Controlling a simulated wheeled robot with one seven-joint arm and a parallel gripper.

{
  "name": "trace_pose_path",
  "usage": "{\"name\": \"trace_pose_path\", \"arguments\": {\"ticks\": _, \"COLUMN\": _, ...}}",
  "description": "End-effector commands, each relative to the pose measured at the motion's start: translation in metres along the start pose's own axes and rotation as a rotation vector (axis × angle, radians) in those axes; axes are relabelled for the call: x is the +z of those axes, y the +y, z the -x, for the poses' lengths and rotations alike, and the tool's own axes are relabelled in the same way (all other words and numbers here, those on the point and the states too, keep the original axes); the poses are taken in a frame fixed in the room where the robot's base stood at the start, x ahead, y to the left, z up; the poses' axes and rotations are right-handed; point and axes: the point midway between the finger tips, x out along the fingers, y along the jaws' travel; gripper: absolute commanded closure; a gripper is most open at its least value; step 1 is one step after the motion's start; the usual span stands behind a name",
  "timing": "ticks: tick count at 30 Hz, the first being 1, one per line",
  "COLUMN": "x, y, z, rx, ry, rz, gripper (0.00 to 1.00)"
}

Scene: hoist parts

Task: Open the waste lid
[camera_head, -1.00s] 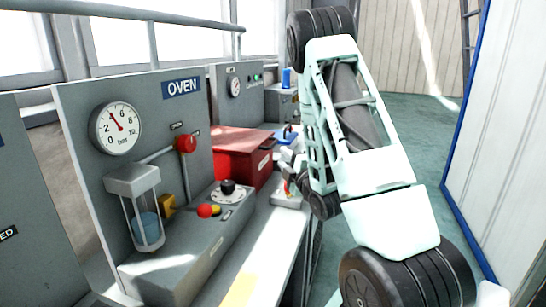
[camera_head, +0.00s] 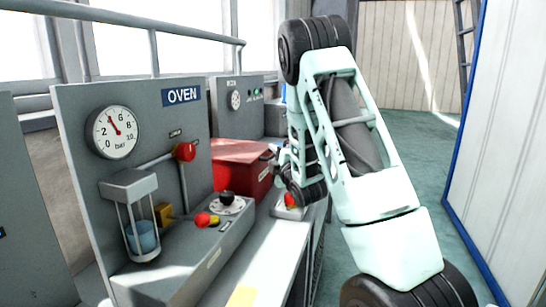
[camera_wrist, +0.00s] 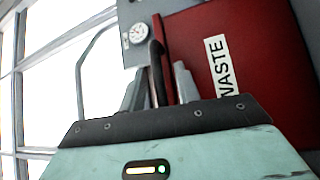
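The red waste box (camera_head: 240,164) stands behind the oven panel in the head view. In the wrist view its red face (camera_wrist: 245,50) carries a white WASTE label (camera_wrist: 221,68). A dark bar-like handle (camera_wrist: 156,74) stands at the box's left edge in the wrist view. My gripper (camera_wrist: 160,82) has its two grey fingers apart, one on each side of this handle. A narrow gap seems to show beside the handle. In the head view my gripper (camera_head: 280,162) is at the box's right side, partly hidden by my arm. The lid looks closed.
A grey panel with a small gauge (camera_head: 235,99) stands behind the box. Open floor lies to the right.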

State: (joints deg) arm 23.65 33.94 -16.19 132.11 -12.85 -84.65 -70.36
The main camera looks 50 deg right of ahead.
Motion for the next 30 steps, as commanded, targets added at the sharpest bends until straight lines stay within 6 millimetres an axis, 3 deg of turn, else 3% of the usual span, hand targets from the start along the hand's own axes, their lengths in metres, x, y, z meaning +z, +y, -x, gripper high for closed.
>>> {"name": "trace_pose_path", "arguments": {"ticks": 2, "x": 0.0, "y": 0.0, "z": 0.0, "rx": 0.0, "ry": 0.0, "rz": 0.0, "gripper": 0.7}}
{"name": "trace_pose_path", "arguments": {"ticks": 5, "x": 0.0, "y": 0.0, "z": 0.0, "rx": 0.0, "ry": 0.0, "rz": 0.0, "gripper": 0.98}}
{"name": "trace_pose_path", "arguments": {"ticks": 6, "x": 0.0, "y": 0.0, "z": 0.0, "rx": 0.0, "ry": 0.0, "rz": 0.0, "gripper": 1.0}}
{"name": "trace_pose_path", "arguments": {"ticks": 17, "x": -0.003, "y": 0.013, "z": -0.002, "rx": -0.019, "ry": 0.001, "rz": 0.021, "gripper": 1.0}}
{"name": "trace_pose_path", "arguments": {"ticks": 23, "x": -0.009, "y": 0.045, "z": -0.008, "rx": -0.081, "ry": 0.002, "rz": 0.086, "gripper": 1.0}}
{"name": "trace_pose_path", "arguments": {"ticks": 30, "x": -0.026, "y": 0.098, "z": -0.024, "rx": -0.211, "ry": 0.004, "rz": 0.216, "gripper": 1.0}}
